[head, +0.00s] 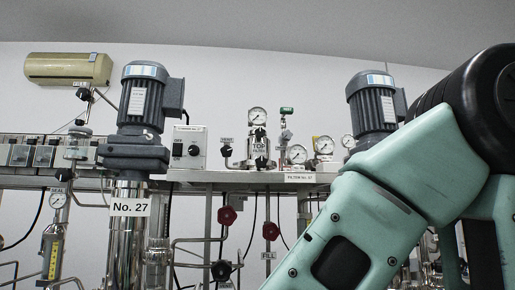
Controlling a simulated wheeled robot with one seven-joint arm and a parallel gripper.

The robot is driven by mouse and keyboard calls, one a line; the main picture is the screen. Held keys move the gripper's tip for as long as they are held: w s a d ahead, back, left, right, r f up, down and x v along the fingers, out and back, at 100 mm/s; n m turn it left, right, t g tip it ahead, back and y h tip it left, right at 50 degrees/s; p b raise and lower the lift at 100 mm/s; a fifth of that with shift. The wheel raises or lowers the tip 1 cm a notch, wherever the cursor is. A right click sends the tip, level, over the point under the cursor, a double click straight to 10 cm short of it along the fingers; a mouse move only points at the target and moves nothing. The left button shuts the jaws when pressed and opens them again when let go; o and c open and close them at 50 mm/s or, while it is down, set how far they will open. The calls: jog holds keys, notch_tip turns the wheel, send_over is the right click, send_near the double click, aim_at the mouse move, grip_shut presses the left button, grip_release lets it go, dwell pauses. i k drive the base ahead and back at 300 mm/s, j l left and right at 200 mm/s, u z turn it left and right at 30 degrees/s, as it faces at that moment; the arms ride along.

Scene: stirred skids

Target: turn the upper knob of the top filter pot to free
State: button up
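The top filter pot (249,146) is a shiny metal pot with a "TOP FILTER" label, standing on the shelf near the middle of the head view. A round gauge (257,117) sits on top of it. A black knob (262,162) shows low on its front. Another black knob (227,151) sits to its left, under a small white label. I cannot tell for sure which is the upper knob, nor how either is set. My teal arm fills the right side; my gripper is out of view.
A white control box (190,147) and a motor labelled No. 27 (140,100) stand left of the pot. Gauges (297,154) and a second motor (373,103) stand right. Red valve handles (227,215) hang below the shelf (225,177).

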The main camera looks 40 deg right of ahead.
aim_at(260, 132)
jog(key=z, duration=0.75)
